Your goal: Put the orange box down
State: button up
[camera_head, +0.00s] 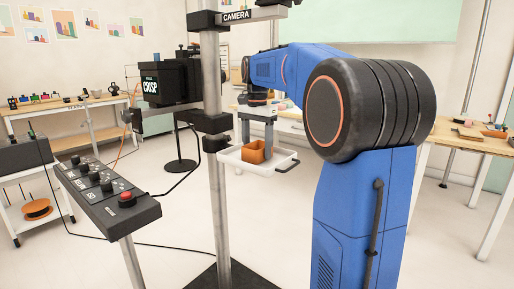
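The orange box (254,153) is small and shows in the middle of the view, at a white tray (232,158) with a dark handle. My gripper (257,141) points down from the end of my blue arm. Its grey fingers reach down on either side of the box and appear shut on it. The tray's front rim is below the box; I cannot tell whether the box touches the tray floor.
A metal pole (215,195) stands just left of the tray. A control panel with a red button (124,196) stands at front left. A wooden table (468,137) with items is at right, and a bench (64,106) at back left. Cables cross the floor.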

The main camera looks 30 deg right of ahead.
jog(key=shift+o, duration=0.5)
notch_tip(320, 180, up, 8)
jog(key=shift+s+f, duration=0.1)
dwell(0.7)
